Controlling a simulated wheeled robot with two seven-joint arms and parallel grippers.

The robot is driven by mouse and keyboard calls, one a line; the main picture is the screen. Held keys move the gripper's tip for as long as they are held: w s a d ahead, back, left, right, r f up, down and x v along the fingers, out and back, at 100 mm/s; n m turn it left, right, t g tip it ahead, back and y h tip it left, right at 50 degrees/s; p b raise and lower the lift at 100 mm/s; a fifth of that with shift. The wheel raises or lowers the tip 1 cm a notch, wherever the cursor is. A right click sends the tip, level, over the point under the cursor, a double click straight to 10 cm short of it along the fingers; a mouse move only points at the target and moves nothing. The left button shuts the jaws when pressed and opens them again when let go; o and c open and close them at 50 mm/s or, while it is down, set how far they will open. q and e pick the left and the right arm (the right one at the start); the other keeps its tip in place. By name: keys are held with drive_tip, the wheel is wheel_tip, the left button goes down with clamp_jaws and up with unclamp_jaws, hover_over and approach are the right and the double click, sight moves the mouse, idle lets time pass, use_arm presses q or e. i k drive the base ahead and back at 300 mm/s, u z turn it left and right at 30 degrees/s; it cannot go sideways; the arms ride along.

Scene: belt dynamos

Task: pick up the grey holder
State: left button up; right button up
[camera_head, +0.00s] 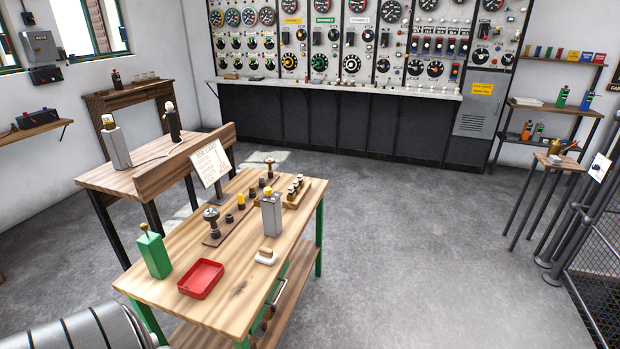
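Two upright grey things could be the grey holder. One is a grey block (271,215) with a small top piece, standing on the front wooden table (237,289). The other is a taller grey block (117,148) with a pale, bulb-like top, standing on the raised desk behind at the left. A similar black one (174,124) stands beside it. The picture does not show which one is meant. Neither of my grippers is in view, and nothing visible touches either grey block.
A red tray (201,278) and green can (153,251) are nearer. A sign (210,163) stands behind.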

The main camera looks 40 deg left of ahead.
sight(270, 205)
drive_tip(key=u, duration=0.1)
drive_tip(key=i, duration=0.85)
drive_tip(key=u, duration=1.25)
drive_tip(key=i, duration=0.8)
drive_tip(key=u, duration=0.85)
